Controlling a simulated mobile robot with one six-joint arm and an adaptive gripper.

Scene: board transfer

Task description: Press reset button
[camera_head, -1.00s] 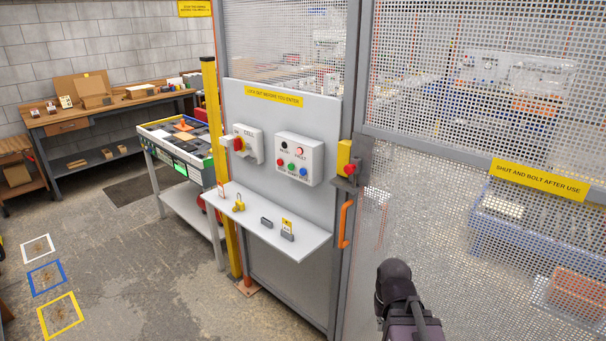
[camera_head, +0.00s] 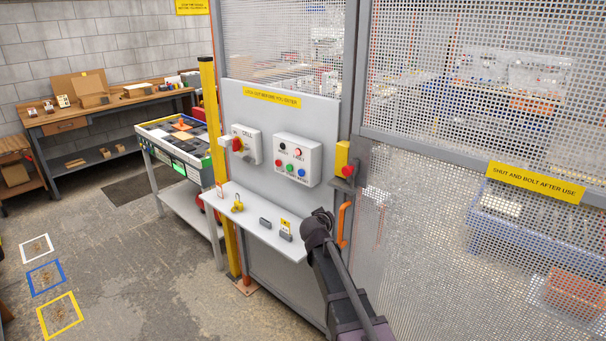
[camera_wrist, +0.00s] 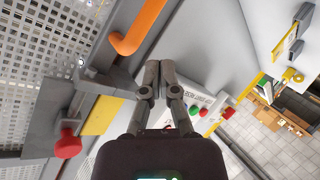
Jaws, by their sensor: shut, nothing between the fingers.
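A pale control box (camera_head: 298,160) is on the grey panel in the head view. It carries a black button, a reddish lamp, and a lower row of red, green and blue (camera_head: 301,172) buttons. The small labels are not readable, so I cannot tell which is reset. In the wrist view its green (camera_wrist: 193,110) and red (camera_wrist: 203,112) buttons show just right of my gripper (camera_wrist: 159,68); I cannot see the blue one there. My gripper is shut and empty, with its fingertips together and apart from the buttons. In the head view my arm is below and right of the box.
A switch box (camera_head: 246,145) with a red knob is left of the control box. A shelf (camera_head: 260,232) with padlock and small blocks juts out below. A red mushroom button on a yellow box (camera_head: 342,157) and an orange handle (camera_head: 344,222) are at the right.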

